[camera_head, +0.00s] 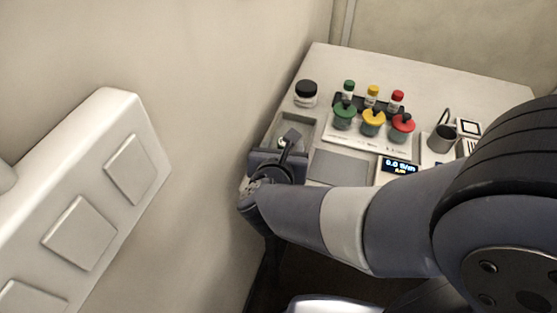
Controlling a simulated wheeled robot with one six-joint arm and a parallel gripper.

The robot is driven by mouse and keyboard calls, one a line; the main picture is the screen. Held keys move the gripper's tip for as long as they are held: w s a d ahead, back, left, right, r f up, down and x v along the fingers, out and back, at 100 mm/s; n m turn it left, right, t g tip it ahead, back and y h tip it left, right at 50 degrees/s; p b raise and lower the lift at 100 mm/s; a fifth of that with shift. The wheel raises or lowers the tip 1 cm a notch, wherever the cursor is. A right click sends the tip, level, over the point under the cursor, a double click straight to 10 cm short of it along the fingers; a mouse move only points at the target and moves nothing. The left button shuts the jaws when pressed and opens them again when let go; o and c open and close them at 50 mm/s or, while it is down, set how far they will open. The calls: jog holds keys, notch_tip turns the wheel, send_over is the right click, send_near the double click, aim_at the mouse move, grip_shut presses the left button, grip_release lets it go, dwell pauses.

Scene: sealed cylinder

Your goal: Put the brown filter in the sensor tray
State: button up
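My gripper (287,143) reaches over a shallow grey tray (307,123) at the left end of the white table. The tray may be the sensor tray, but I see no label to confirm it. The gripper body and wrist cover the front part of this tray. A small pale thing shows by the fingers; I cannot tell what it is. I cannot make out the finger gap or whether anything is held. No brown filter can be made out in this view.
A black-lidded jar (306,94) stands behind the tray. A grey plate (340,167), a digital display (399,167) and a dark cup (441,138) lie further right. A wall rises close at left.

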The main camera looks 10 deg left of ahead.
jog(key=v, duration=0.9)
jog(key=shift+s+r, duration=0.1)
jog(key=shift+s, duration=0.2)
